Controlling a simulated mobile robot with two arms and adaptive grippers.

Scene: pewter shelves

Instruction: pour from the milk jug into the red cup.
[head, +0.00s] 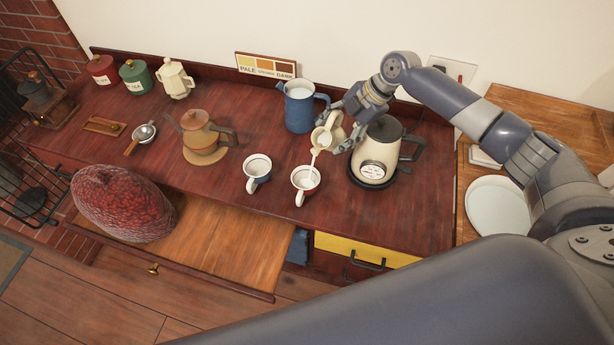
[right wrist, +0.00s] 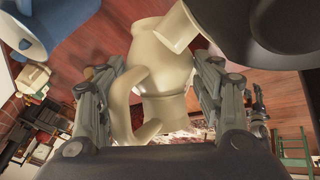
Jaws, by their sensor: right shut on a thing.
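The cream milk jug (head: 325,137) is tilted, spout down and to the left. A white stream runs from it into the red cup (head: 302,187), a white cup with a reddish side standing upright on the dark red counter. My right gripper (head: 343,128) is shut on the milk jug and holds it above and slightly right of the cup. In the right wrist view the jug (right wrist: 160,68) sits between the two fingers, its curved handle toward the camera. The red cup is not clear there. My left gripper is not in view.
A similar cup with a blue side (head: 258,171) stands just left of the red cup. A blue pitcher (head: 299,108) is behind, and a cream and black kettle (head: 377,155) is close right of the jug. A brown pot (head: 201,135) stands farther left.

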